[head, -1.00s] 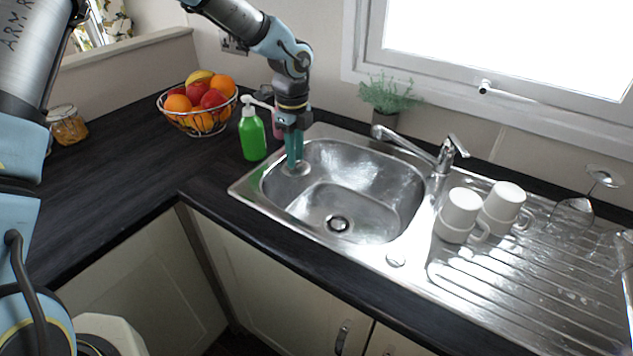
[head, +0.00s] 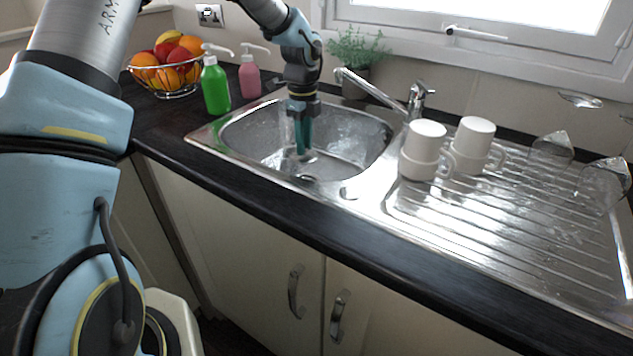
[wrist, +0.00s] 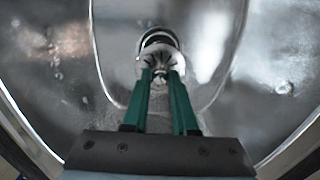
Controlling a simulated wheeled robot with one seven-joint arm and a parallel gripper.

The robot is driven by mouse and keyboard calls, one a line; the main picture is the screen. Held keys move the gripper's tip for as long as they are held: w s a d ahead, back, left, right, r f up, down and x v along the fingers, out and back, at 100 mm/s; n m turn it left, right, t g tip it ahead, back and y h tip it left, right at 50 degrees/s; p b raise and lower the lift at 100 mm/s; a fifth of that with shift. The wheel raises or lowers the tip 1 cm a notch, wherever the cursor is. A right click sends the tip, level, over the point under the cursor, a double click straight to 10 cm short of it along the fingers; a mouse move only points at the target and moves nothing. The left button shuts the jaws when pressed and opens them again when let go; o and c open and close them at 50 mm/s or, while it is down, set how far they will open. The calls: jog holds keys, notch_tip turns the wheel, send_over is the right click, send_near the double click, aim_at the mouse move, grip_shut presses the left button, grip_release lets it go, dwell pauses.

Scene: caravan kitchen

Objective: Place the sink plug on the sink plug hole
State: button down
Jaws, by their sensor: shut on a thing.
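My gripper (head: 303,153) points down inside the metal sink bowl (head: 352,157), its green fingers shut on the small metal sink plug (head: 309,157). In the wrist view, the plug (wrist: 160,63) sits between the fingertips (wrist: 161,75) and covers part of the round plug hole (wrist: 157,37). The dark far rim of the hole shows beyond the plug. I cannot tell how high the plug is above the hole.
Two white mugs (head: 421,150) (head: 474,146) and clear glasses (head: 551,148) stand on the drainer to the right. The tap (head: 415,100) is behind the sink. Green (head: 215,87) and pink (head: 250,78) soap bottles and a fruit basket (head: 168,78) stand left of it.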

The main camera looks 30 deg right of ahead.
jog(key=shift+f+p, duration=0.7)
jog(key=shift+f, duration=3.25)
jog(key=shift+f, duration=0.1)
jog(key=shift+f, duration=0.1)
jog(key=c, duration=0.7)
grip_release()
notch_tip(320, 180, up, 12)
jog(key=shift+r+b, duration=0.2)
jog(key=shift+b, duration=1.05)
